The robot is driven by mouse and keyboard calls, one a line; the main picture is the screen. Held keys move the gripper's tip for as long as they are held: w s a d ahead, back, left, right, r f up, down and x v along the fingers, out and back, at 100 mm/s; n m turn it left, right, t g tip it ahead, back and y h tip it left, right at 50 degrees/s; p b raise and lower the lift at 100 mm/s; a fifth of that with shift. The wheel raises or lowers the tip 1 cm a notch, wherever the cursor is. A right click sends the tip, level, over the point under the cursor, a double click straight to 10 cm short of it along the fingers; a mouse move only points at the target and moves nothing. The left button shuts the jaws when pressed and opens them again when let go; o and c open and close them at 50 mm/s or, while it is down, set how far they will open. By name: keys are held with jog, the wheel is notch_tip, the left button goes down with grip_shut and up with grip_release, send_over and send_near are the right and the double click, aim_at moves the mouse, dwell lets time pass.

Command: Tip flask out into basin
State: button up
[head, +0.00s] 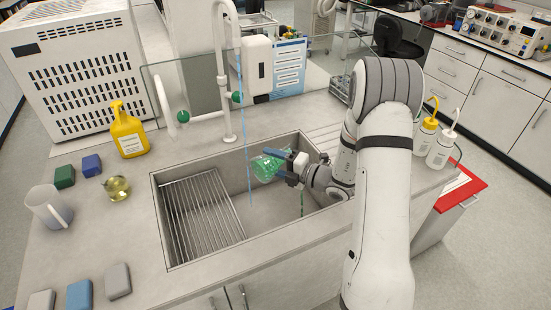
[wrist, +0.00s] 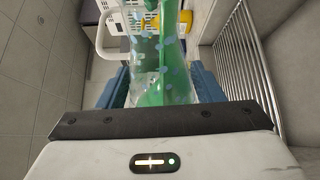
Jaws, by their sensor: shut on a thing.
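A clear flask with green liquid (head: 265,167) is held tilted over the sink basin (head: 268,226). My gripper (head: 274,163) is shut around it, with blue fingers on both sides. In the wrist view the flask (wrist: 160,70) fills the space between the fingers, and green liquid lies along one side of it. The flask's mouth cannot be made out clearly.
A tap (head: 227,75) stands behind the basin, with a thin blue stream just left of the flask. A wire rack (head: 200,215) fills the basin's left part. Wash bottles (head: 441,149) stand right.

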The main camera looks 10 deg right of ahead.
jog(key=shift+r+m+y+p, duration=0.3)
jog(key=shift+r+m+p, duration=0.65)
jog(key=shift+p, duration=0.15)
jog(key=r+m+p, duration=0.1)
jog(key=r+m+t+p, duration=0.1)
jog(key=m+p, duration=0.1)
jog(key=shift+w+d+y+p, duration=0.1)
jog(key=shift+d+y+p, duration=0.1)
jog(key=shift+y+p, duration=0.1)
jog(key=shift+f, duration=0.1)
dwell(0.5)
